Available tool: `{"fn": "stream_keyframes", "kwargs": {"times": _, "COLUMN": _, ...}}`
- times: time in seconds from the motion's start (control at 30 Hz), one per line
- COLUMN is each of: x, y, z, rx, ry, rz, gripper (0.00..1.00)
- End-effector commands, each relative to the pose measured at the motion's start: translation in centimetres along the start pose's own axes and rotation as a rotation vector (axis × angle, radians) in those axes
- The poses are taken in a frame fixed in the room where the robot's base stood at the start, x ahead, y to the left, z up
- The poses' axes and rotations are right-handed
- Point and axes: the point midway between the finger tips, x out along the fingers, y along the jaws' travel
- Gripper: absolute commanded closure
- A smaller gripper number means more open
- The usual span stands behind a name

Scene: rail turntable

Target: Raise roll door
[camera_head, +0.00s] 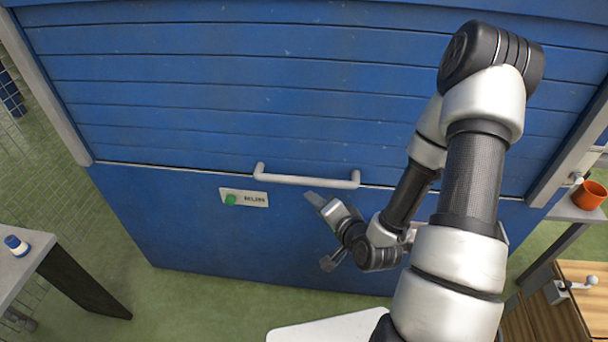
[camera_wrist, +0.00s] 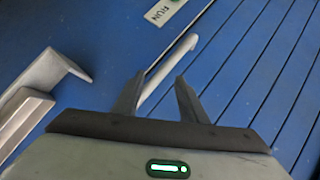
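The blue slatted roll door (camera_head: 230,95) fills the middle of the head view, above a plain blue lower panel (camera_head: 190,238). Its white bar handle (camera_head: 305,181) runs level near the seam. My gripper (camera_head: 318,200) is just below the handle's right half in the head view. In the wrist view my gripper's two dark fingers (camera_wrist: 158,97) are spread apart. The handle (camera_wrist: 172,67) runs slantwise behind and between them there. I cannot tell whether a finger touches it. The fingers are not closed on anything.
A white sign (camera_head: 254,200) with a green spot (camera_head: 230,200) is left below the handle. A grey table (camera_head: 22,262) with a small blue-and-white item (camera_head: 16,245) stands left. An orange pot (camera_head: 589,194) and a wooden cabinet (camera_head: 570,310) are at right.

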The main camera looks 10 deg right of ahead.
Motion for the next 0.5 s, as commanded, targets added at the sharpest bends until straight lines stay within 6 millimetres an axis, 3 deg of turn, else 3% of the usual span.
{"fn": "stream_keyframes", "kwargs": {"times": 0.03, "x": 0.1, "y": 1.4, "z": 1.1, "rx": 0.107, "ry": 0.024, "rz": -0.038, "gripper": 0.61}}
{"fn": "stream_keyframes", "kwargs": {"times": 0.23, "x": -0.9, "y": 2.3, "z": 1.5, "rx": 0.419, "ry": 0.148, "rz": -0.197, "gripper": 0.61}}
{"fn": "stream_keyframes", "kwargs": {"times": 0.5, "x": -0.9, "y": 2.6, "z": 1.1, "rx": 0.523, "ry": 0.204, "rz": -0.258, "gripper": 0.61}}
